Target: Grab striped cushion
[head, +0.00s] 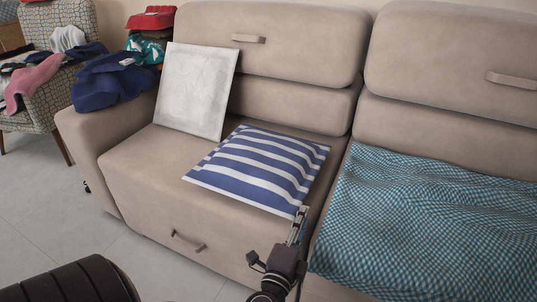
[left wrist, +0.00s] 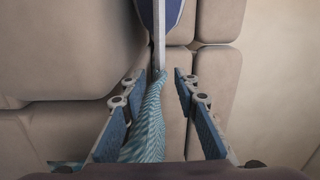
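The striped cushion (head: 262,168), blue with white stripes, lies flat on the left seat of the beige sofa. My left gripper (head: 300,218) is at the cushion's near right corner. In the left wrist view, the gripper (left wrist: 158,82) is open, with a gap between its two fingers. The cushion (left wrist: 172,18) is seen edge-on there, and its corner reaches down to between the fingertips. Neither finger visibly presses on it. My right gripper is in neither view.
A white cushion (head: 197,90) leans against the sofa's left backrest. A teal checked blanket (head: 420,230) covers the right seat. A patterned chair (head: 70,20) with clothes stands at the far left. The front left seat (head: 150,155) is bare.

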